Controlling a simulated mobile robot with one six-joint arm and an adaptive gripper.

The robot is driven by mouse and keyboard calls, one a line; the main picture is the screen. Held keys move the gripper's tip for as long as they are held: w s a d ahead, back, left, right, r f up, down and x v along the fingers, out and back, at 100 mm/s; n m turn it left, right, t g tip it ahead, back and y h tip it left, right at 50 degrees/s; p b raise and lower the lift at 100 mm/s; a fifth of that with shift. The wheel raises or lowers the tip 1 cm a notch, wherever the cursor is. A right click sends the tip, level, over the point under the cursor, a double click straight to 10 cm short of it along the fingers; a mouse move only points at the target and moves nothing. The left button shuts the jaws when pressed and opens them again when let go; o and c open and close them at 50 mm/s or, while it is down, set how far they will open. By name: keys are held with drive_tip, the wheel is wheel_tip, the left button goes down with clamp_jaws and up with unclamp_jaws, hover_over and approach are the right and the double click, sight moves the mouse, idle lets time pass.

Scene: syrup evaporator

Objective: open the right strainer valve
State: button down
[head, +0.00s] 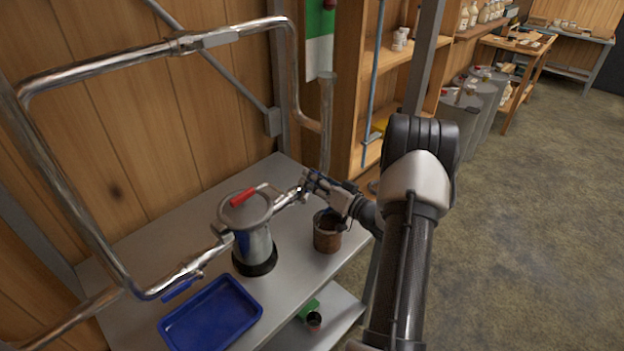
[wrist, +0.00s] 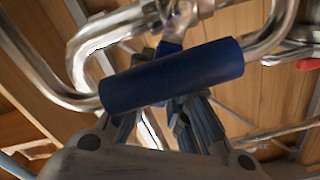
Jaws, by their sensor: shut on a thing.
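The steel strainer (head: 255,245) stands on the grey bench, with pipes joining it on both sides. The right strainer valve (head: 299,190) sits in the pipe on the strainer's right. Its blue handle (wrist: 172,76) fills the middle of the wrist view, lying across the picture; in the head view my gripper mostly hides it. My gripper (head: 318,186) is at this valve, shut on the blue handle. Its dark fingers show around the handle in the wrist view. The left valve's blue handle (head: 182,289) lies roughly along its pipe.
A red handle (head: 243,197) is on the strainer's lid. A brown cup (head: 327,232) stands on the bench just below my gripper. A blue tray (head: 212,316) lies at the front left. Shiny pipes (head: 150,55) loop above the bench. The floor to the right is clear.

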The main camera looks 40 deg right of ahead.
drive_tip(key=c, duration=1.5)
unclamp_jaws()
drive_tip(key=s, duration=0.7)
drive_tip(key=s+d, duration=0.1)
drive_tip(key=s, duration=0.2)
drive_tip(key=shift+s, duration=1)
drive_tip(key=shift+c, duration=0.4)
